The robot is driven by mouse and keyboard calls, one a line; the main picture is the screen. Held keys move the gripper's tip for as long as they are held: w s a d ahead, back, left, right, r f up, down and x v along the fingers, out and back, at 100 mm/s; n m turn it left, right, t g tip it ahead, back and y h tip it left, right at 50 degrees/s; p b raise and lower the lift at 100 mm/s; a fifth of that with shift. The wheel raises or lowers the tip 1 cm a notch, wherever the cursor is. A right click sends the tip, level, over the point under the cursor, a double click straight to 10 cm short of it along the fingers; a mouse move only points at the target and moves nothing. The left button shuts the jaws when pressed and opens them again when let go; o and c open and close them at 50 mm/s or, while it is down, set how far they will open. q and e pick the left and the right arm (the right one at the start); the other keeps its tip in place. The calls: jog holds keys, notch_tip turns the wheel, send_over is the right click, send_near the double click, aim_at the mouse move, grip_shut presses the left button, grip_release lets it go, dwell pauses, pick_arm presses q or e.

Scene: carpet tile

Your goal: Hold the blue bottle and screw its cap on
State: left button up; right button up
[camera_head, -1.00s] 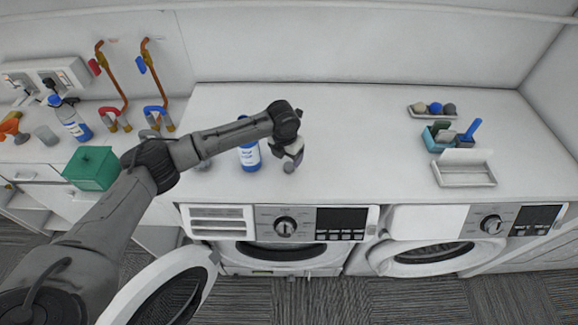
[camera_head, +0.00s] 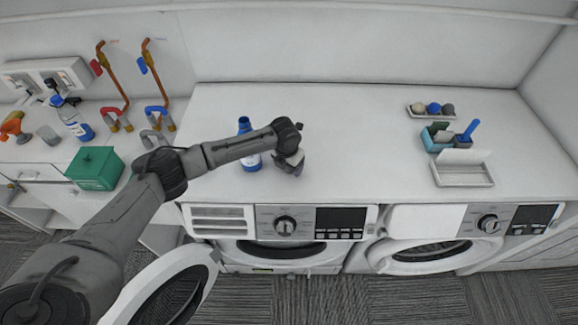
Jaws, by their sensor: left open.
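A blue bottle with a white label (camera_head: 252,162) stands upright on the white counter above the left washing machine. My left forearm crosses in front of it and hides its middle. Its blue top (camera_head: 244,123) shows above the arm; I cannot tell whether this is a cap or the bottle's neck. My left gripper (camera_head: 291,168) is open, pointing down just to the right of the bottle and apart from it. A loose cap cannot be made out; the gripper hides the counter under it. My right gripper is not in view.
A green box (camera_head: 95,168) and another bottle (camera_head: 74,118) stand on the left counter beside pipes. A white tray (camera_head: 463,174), a teal caddy (camera_head: 436,138) and a tray of balls (camera_head: 431,110) are at the right. The middle counter is clear.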

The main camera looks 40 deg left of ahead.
pick_arm(q)
jog(key=c, duration=1)
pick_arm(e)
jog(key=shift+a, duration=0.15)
pick_arm(q)
jog(key=shift+r, duration=0.45)
jog(key=r, duration=0.2)
jog(key=d+r+b, duration=0.1)
jog(key=shift+s+r, duration=0.15)
jog(key=shift+r, duration=0.2)
jog(key=s+d+r, duration=0.1)
jog(key=d+r, duration=0.1)
jog(key=d, duration=0.1)
jog(key=s+d+r+b, duration=0.1)
jog(key=d+r, duration=0.1)
jog(key=d, duration=0.1)
jog(key=s+d+r, duration=0.2)
jog(key=d, duration=0.2)
jog(key=shift+r+b, duration=0.2)
jog(key=shift+b, duration=0.2)
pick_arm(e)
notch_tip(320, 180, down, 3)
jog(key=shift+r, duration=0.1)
pick_arm(q)
jog(key=shift+a, duration=0.1)
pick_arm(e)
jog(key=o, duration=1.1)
